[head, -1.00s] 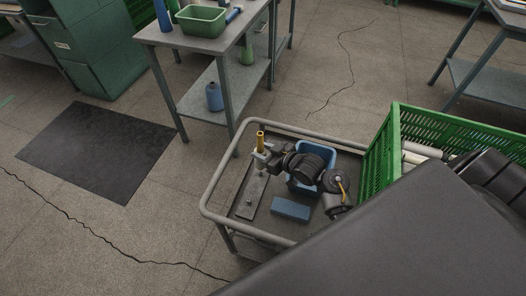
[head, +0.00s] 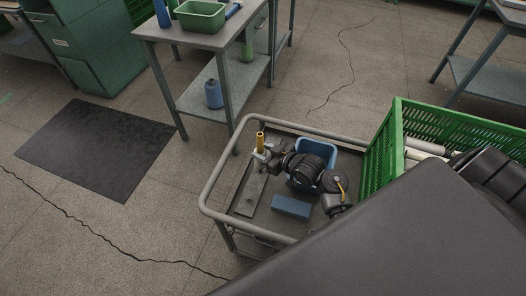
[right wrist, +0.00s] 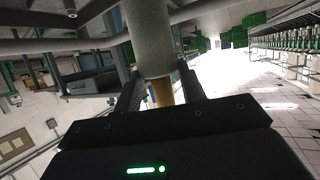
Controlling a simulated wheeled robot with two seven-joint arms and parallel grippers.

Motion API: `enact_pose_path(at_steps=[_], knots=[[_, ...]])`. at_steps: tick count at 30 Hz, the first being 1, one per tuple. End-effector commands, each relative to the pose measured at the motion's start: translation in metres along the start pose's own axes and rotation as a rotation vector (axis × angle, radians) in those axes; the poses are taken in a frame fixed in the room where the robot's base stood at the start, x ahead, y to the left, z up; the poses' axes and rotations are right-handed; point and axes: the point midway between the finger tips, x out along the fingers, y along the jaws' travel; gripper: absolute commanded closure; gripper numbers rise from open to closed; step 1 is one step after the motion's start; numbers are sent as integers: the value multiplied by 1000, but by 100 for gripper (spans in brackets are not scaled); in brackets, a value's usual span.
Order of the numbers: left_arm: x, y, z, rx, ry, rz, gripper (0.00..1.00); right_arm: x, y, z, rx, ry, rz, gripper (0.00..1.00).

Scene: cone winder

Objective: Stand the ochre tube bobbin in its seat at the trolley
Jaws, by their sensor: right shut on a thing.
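The ochre tube bobbin (head: 260,139) is upright over the trolley in the head view, its ochre tube end pointing up. In the right wrist view its ochre tube (right wrist: 163,92) runs between the fingers into a wide pale grey body (right wrist: 150,40). My right gripper (head: 260,155) is shut on the tube. Below is a narrow grey seat board (head: 251,190) with small pegs, lying on the trolley (head: 207,190). The bobbin is over the board's far end; its lower end is partly hidden, so I cannot tell whether it touches. My left gripper is out of view.
A blue bin (head: 322,158) and a blue block (head: 291,207) are on the trolley right of the board. A green crate (head: 440,125) stands at the right. The trolley's raised rail surrounds the tray. A workbench (head: 190,42) stands behind.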

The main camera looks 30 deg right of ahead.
Motion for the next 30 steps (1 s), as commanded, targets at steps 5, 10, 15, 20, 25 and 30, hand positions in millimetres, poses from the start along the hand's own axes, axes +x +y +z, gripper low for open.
enact_pose_path(at_steps=[5, 10, 15, 20, 25, 30], knots=[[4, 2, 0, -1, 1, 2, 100, 2, 0, 5, 0, 1, 0, 84], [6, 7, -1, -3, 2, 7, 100, 4, 0, 9, 0, 1, -1, 84], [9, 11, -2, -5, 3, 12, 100, 5, 0, 13, 0, 0, -1, 84], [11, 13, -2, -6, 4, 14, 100, 7, 0, 17, 0, 0, -1, 84], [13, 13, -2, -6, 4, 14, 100, 8, 0, 19, 0, 0, 0, 84], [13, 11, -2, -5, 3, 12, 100, 8, 0, 19, 0, 0, 0, 84]])
